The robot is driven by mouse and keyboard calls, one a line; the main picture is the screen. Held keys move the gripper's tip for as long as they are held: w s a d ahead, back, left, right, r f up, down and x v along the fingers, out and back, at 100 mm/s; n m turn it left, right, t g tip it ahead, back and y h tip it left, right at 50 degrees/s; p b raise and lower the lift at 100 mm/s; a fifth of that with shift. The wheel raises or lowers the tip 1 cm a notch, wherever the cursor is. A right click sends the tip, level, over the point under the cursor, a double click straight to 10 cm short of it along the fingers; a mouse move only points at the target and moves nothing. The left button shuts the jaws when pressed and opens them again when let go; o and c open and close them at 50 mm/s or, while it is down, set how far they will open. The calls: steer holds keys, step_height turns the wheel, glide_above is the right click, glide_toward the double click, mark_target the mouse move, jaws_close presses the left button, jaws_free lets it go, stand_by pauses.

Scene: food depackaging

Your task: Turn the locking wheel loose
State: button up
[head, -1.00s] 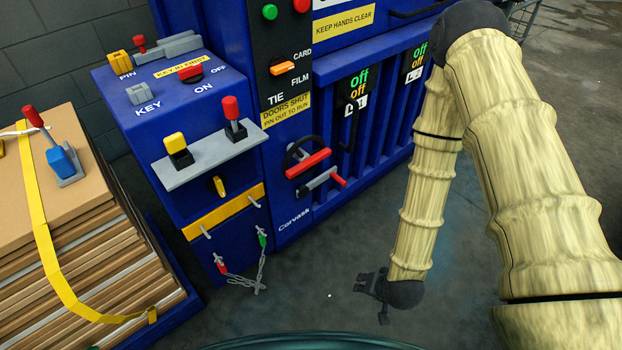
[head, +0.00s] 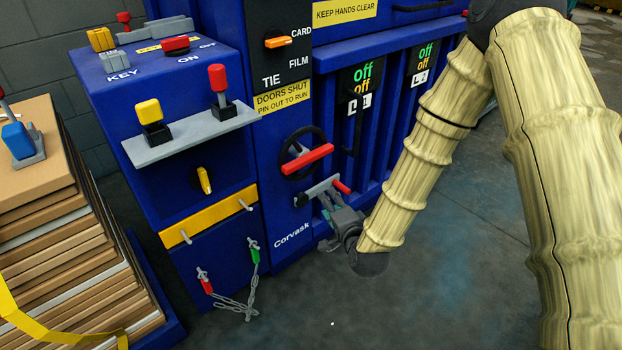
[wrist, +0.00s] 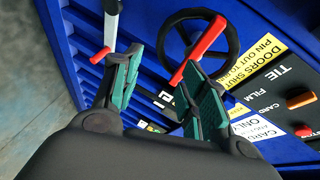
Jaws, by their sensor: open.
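The locking wheel (head: 291,168) is a black ring with a red bar across it, on the blue machine front. It also shows in the wrist view (wrist: 238,42), just beyond my fingers. Below it in the head view is a grey crank lever (head: 318,188) with a red grip. My gripper (head: 325,208) is just below this lever in the head view and partly overlaps it there. In the wrist view my gripper (wrist: 152,88) is open, with green pads apart and nothing between them. One finger overlaps the end of the wheel's red bar in that view; I cannot tell whether they touch.
A control cabinet (head: 215,225) with a grey shelf and two levers stands left of the wheel, with a chain (head: 240,305) hanging low on it. A stack of cardboard (head: 60,240) is at far left. The floor (head: 450,290) at right is clear.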

mark_target(310, 161)
steer(key=w+a+r+b, duration=0.1)
steer(key=w, duration=0.3)
steer(key=w+a+r+m+t+b, duration=0.1)
steer(key=w+a+b, duration=0.1)
steer(key=w, duration=0.3)
steer(key=w+a+r+m+t+b, duration=0.1)
steer(key=w+a+b, duration=0.1)
steer(key=w, duration=0.3)
steer(key=shift+r+y, duration=0.3)
jaws_close()
